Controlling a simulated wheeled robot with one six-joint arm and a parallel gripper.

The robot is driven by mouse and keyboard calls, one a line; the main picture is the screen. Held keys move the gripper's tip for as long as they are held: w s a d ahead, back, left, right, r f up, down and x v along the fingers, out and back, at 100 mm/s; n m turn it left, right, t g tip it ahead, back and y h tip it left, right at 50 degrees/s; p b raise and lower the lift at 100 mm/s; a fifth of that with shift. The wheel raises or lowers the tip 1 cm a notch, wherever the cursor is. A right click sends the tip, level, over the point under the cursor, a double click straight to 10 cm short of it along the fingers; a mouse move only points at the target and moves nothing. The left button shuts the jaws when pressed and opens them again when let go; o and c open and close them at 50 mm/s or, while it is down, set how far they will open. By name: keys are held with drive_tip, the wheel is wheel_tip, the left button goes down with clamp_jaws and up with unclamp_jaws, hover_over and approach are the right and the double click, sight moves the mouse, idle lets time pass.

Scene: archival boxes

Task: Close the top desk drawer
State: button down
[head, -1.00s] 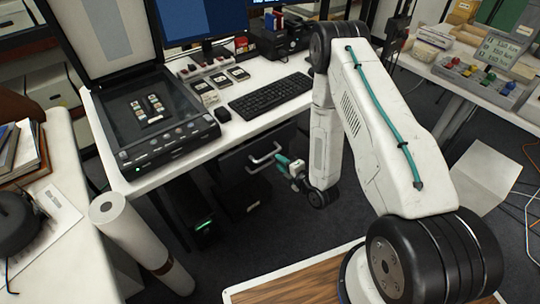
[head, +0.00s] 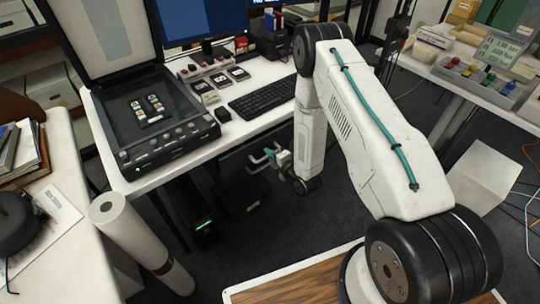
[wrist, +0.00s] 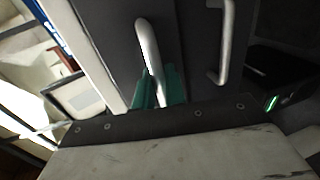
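The top desk drawer's dark front (head: 236,165) sits under the white desk, partly hidden by my arm in the head view. In the wrist view, the front (wrist: 105,25) fills the upper middle, with its pale bar handle (wrist: 149,42). My gripper (head: 271,157) is at this handle in the head view. In the wrist view, the teal fingertips of my gripper (wrist: 158,88) lie close on both sides of the handle and appear shut on it. A second handle (wrist: 225,45) is on the neighbouring drawer front. How far the top drawer stands out is hard to tell.
The white desk (head: 190,168) carries a scanner (head: 155,120), keyboard (head: 262,95) and mouse (head: 222,115). A dark computer case (head: 195,215) with a green light stands below. A white paper roll (head: 130,235) leans at left.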

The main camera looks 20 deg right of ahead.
sight(263, 148)
drive_tip(key=shift+r+x, duration=0.2)
drive_tip(key=shift+x, duration=0.85)
drive_tip(key=shift+r+x, duration=0.25)
drive_tip(key=shift+x, duration=0.8)
drive_tip(key=shift+w, duration=0.1)
drive_tip(key=c, duration=1.5)
unclamp_jaws()
drive_tip(key=shift+w, duration=0.1)
drive_tip(key=shift+c, duration=0.2)
drive_tip(key=v, duration=0.8)
